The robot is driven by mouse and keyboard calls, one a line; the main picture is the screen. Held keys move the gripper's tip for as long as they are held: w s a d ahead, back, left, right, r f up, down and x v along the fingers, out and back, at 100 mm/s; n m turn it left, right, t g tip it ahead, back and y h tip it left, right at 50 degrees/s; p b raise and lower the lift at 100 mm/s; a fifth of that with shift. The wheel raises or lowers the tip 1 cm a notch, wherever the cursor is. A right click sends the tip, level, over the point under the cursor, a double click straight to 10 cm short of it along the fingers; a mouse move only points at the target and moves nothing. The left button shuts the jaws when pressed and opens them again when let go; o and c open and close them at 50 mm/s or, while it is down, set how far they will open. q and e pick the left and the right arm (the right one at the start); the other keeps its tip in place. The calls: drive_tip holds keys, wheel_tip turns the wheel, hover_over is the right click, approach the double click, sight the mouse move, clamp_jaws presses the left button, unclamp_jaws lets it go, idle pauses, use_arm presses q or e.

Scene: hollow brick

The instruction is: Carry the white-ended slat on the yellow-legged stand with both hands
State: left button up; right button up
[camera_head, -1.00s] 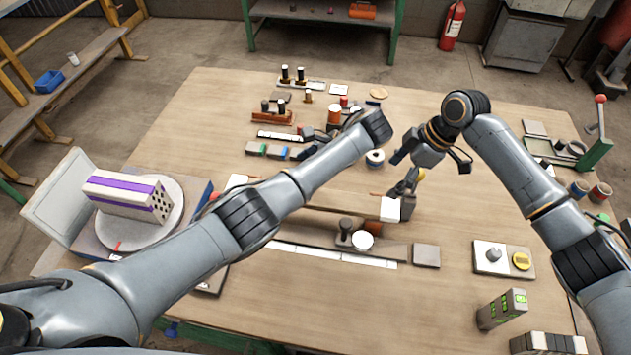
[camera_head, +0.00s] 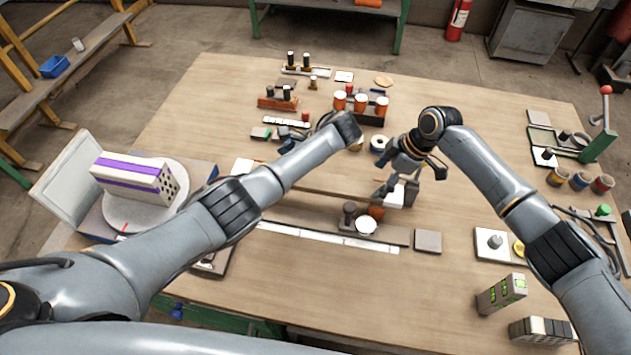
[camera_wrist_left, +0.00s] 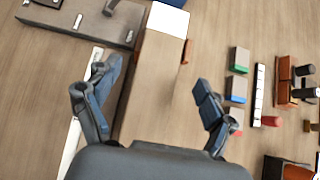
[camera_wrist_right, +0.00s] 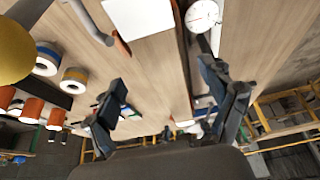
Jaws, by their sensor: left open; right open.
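The slat (camera_head: 325,190) lies across the middle of the table, with a white end block (camera_head: 394,195) at its right; its left end is partly behind my left arm. My left gripper (camera_head: 288,146) is mostly hidden behind its wrist in the head view. In the left wrist view its open fingers (camera_wrist_left: 155,100) stand on either side of the slat (camera_wrist_left: 150,85), apart from it. My right gripper (camera_head: 397,187) is open at the right white end. Its fingers (camera_wrist_right: 165,95) spread over the slat in the right wrist view.
A yellow-legged bench (camera_head: 87,62) stands on the floor at left. A turntable (camera_head: 128,214) with a purple-striped block fills the table's left. Orange-topped cylinders (camera_head: 360,103) stand behind the grippers.

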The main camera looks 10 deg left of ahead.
sight(368, 189)
use_arm(q)
drive_tip(key=shift+x, duration=2.35)
use_arm(e)
drive_tip(key=shift+x, duration=2.35)
use_arm(q)
drive_tip(key=c, duration=1.5)
use_arm(e)
drive_tip(key=c, duration=1.5)
